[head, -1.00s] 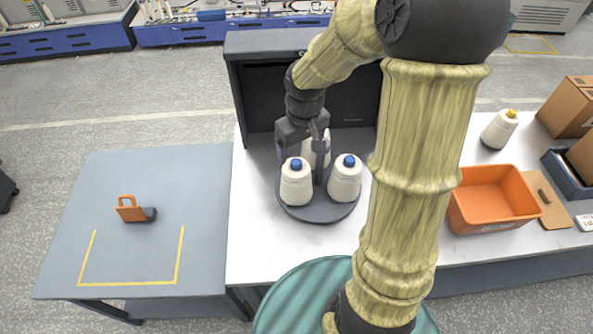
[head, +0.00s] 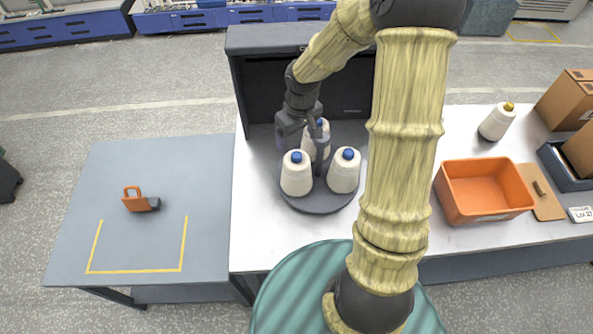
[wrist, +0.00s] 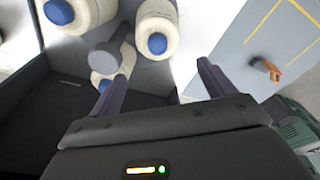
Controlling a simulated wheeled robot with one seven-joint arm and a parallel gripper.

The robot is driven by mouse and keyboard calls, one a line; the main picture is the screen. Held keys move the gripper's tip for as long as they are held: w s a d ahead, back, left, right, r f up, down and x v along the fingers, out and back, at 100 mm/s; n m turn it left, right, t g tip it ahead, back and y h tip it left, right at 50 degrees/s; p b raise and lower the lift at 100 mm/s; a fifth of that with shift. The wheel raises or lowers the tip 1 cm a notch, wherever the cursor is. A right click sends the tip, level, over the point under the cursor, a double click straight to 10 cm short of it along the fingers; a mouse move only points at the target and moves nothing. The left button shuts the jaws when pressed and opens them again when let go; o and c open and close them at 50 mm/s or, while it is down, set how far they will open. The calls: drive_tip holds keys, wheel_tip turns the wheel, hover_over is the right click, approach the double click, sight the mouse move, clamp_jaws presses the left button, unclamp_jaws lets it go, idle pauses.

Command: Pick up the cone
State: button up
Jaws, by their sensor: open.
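Three cream cones with blue tips stand on a round dark tray (head: 318,205) around a grey post (wrist: 107,58). In the head view they are the front-left cone (head: 296,178), the front-right cone (head: 343,175) and the back cone (head: 311,142), partly hidden by my gripper. My gripper (wrist: 161,72) is open and empty, above the tray's back-left side. In the wrist view the front-left cone (wrist: 157,22) is beyond the gap between the fingers. The back cone (wrist: 110,76) is near the left finger, which partly overlaps it. The front-right cone (wrist: 85,12) is cut off at the top.
A dark panelled booth (head: 350,90) stands behind the tray. A cone with a yellow tip (head: 496,122), an orange bin (head: 480,205) and cardboard boxes (head: 565,100) are at right. A grey table (head: 110,180) at left holds an orange-handled item (head: 140,201).

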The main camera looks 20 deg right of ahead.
sight(297, 154)
drive_tip(key=f, duration=0.6)
drive_tip(key=shift+w+a+p, duration=0.15)
drive_tip(key=shift+w+p, duration=0.1)
drive_tip(key=shift+p, duration=0.1)
wheel_tip(297, 154, down, 5)
drive_tip(key=shift+s+r+p, duration=0.15)
drive_tip(key=shift+r+p, duration=0.05)
drive_tip(key=shift+p, duration=0.65)
drive_tip(key=shift+f, duration=0.4)
drive_tip(key=c, duration=1.2)
